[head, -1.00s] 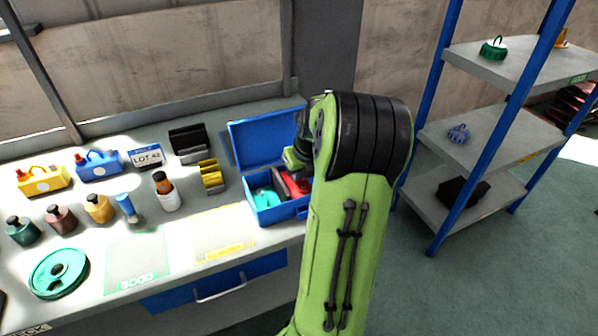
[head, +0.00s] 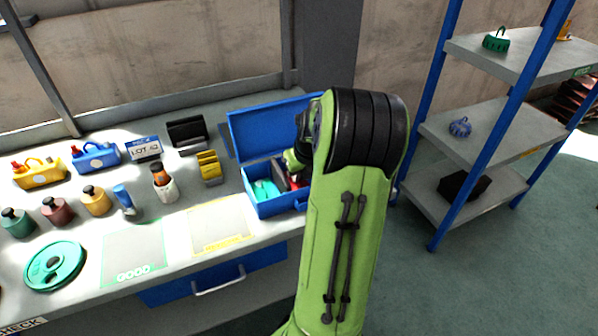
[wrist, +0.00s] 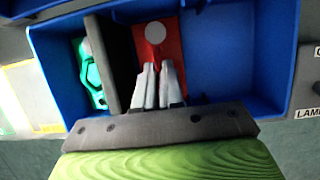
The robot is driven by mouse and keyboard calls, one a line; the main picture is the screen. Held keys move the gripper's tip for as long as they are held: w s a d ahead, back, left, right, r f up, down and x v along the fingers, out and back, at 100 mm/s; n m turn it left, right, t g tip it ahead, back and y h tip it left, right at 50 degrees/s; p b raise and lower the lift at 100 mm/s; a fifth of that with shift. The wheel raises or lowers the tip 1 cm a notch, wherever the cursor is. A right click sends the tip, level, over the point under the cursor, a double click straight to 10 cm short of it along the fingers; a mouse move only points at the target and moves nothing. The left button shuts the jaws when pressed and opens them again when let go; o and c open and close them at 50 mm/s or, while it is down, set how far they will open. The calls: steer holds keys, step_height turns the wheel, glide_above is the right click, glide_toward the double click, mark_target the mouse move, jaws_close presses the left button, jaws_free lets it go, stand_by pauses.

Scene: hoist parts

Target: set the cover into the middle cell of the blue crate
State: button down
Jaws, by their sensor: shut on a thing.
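The cover is a red plate with a white round spot (wrist: 174,48), seen in the wrist view inside the blue crate (wrist: 285,60). My gripper (wrist: 158,68) is shut on it, with the pale fingers over its near part. The cover is just right of a dark grey divider (wrist: 101,55). A green part (wrist: 88,75) lies in the cell left of that divider. Right of the cover the crate floor looks empty; I cannot tell whether a second divider is there. In the head view, the crate (head: 272,207) stands with its lid up, and my arm hides its right part.
The green (head: 135,250) and yellow (head: 220,228) marked areas left of the crate are bare. Several bottles, a yellow holder (head: 210,168) and a green disc (head: 54,266) stand on the bench. A shelf rack (head: 490,130) is at the right.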

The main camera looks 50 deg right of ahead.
steer(key=c, duration=0.8)
jaws_free()
step_height(320, 180, up, 9)
steer(key=p, duration=0.9)
